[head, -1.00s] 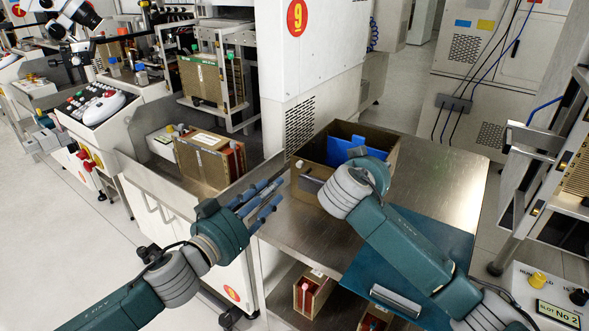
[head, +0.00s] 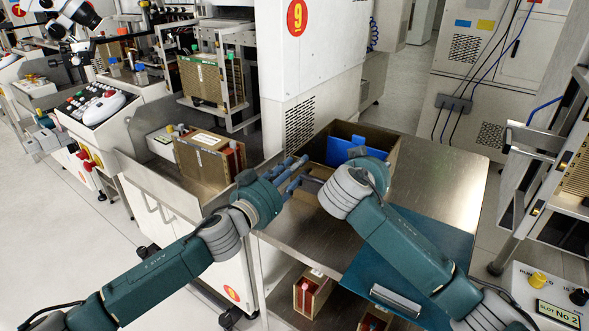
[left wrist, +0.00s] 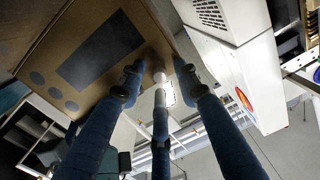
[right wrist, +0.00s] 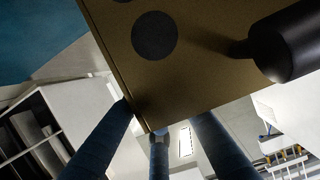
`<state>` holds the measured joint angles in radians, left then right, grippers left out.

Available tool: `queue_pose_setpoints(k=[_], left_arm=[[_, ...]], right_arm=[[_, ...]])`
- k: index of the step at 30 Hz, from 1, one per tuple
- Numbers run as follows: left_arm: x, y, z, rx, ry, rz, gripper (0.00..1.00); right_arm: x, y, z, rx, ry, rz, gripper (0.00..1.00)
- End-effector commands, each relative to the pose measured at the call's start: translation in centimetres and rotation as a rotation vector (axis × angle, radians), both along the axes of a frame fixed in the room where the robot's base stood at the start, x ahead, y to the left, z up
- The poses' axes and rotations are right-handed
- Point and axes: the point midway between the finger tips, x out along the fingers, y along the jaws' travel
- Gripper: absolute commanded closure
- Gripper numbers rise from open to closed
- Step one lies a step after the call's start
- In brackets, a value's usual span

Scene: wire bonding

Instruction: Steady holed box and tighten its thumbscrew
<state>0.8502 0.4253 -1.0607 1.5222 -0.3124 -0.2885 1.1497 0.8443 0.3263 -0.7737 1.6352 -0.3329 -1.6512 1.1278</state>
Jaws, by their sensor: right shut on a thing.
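The brown holed box (head: 392,151), open at the top with a blue piece (head: 340,152) inside, stands on the steel table. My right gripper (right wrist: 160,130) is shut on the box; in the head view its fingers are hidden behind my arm. My left gripper (head: 300,173) is at the box's near left side, fingers spread. In the left wrist view, a small pale knob (left wrist: 158,74), apparently the thumbscrew, sits between the open fingertips; contact cannot be told. Round holes and a dark rectangle (left wrist: 100,50) show on that face. A dark cylinder (right wrist: 288,42) stands off the box in the right wrist view.
Another brown box (head: 205,160) stands left of the table by the machine. Bare steel (head: 440,170) lies to the right. Red-and-brown boxes (head: 312,290) sit on the lower shelf.

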Motion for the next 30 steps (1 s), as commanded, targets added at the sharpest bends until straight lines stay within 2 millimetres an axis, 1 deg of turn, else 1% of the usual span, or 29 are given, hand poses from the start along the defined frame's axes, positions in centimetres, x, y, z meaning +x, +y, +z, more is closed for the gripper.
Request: queue_pose_setpoints(k=[1, 3, 5, 11, 14, 21, 24, 30], left_arm=[[-0.01, 0.02, -0.02, 0.0, 0.0, 0.0, 0.75], [-0.02, 0.03, -0.02, 0.0, 0.0, 0.0, 0.89], [-0.02, 0.03, -0.03, 0.0, 0.0, 0.0, 1.0], [-0.02, 0.04, -0.02, 0.008, -0.006, 0.0, 1.0], [-0.04, 0.03, -0.05, 0.058, -0.04, 0.0, 1.0], [-0.02, 0.05, -0.01, 0.26, -0.186, 0.001, 1.0], [-0.03, 0.05, -0.01, 0.316, -0.226, 0.001, 1.0], [-0.04, 0.03, 0.0, 0.339, -0.242, 0.001, 1.0]], right_arm=[[-0.02, 0.06, -0.08, 0.001, 0.002, 0.001, 1.0], [-0.02, 0.06, -0.08, 0.001, 0.002, 0.001, 1.0], [-0.02, 0.06, -0.08, 0.001, 0.002, 0.001, 1.0], [-0.03, 0.06, -0.08, 0.001, 0.002, 0.001, 1.0], [-0.02, 0.05, -0.08, 0.001, 0.002, 0.001, 1.0], [-0.03, 0.03, -0.09, 0.0, 0.002, 0.0, 1.0], [-0.02, 0.03, -0.1, 0.0, 0.002, 0.0, 1.0], [-0.02, 0.0, -0.1, 0.0, 0.002, 0.0, 1.0]])
